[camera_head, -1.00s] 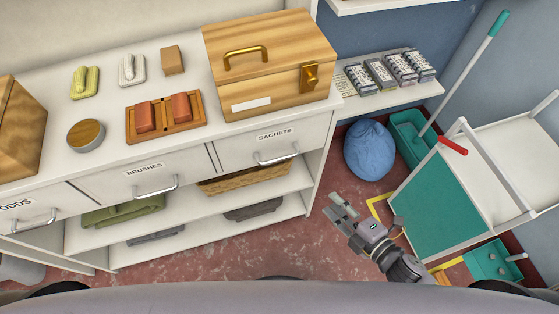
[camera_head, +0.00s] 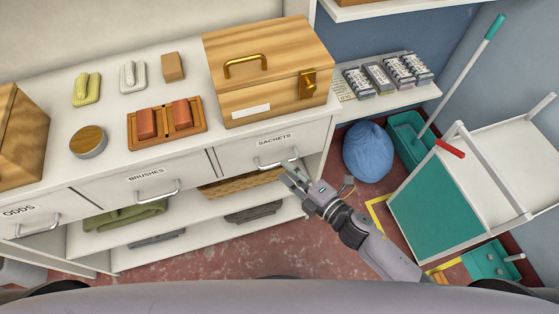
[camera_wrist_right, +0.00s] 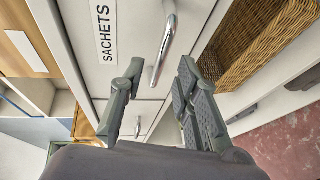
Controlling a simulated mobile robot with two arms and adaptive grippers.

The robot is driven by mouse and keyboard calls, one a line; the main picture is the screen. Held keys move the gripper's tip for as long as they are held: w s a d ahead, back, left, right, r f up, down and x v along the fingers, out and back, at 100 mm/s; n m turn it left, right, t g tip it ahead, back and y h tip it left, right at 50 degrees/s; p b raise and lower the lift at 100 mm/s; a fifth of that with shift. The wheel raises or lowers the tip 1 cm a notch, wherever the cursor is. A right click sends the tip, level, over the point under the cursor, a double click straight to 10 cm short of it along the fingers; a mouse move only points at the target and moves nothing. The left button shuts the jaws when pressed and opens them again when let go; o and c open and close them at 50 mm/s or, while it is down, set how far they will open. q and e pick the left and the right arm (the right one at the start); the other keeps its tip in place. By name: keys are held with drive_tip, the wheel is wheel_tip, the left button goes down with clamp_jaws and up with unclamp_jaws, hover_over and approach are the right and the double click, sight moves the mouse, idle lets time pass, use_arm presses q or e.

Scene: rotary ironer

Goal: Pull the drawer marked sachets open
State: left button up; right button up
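The drawer marked SACHETS (camera_head: 243,151) is at the right end of the white cabinet and looks closed, its front flush with its neighbours. Its metal bar handle (camera_head: 276,163) is below the label. My right gripper (camera_head: 290,172) is just in front of the handle's right end. In the right wrist view the right gripper (camera_wrist_right: 155,92) is open, and the handle (camera_wrist_right: 165,50) lies ahead between the line of its two fingers; I cannot tell if they touch it. The SACHETS label (camera_wrist_right: 104,30) shows beside it. My left gripper is not in view.
The BRUSHES drawer (camera_head: 120,192) and ODDS drawer (camera_head: 30,222) are to the left. A wicker basket (camera_head: 240,183) sits on the shelf below. A wooden chest (camera_head: 268,70) stands on top. A blue bag (camera_head: 369,151) and a white trolley (camera_head: 505,150) stand to the right.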

sight(279, 163)
drive_tip(key=shift+x, duration=2.3)
clamp_jaws()
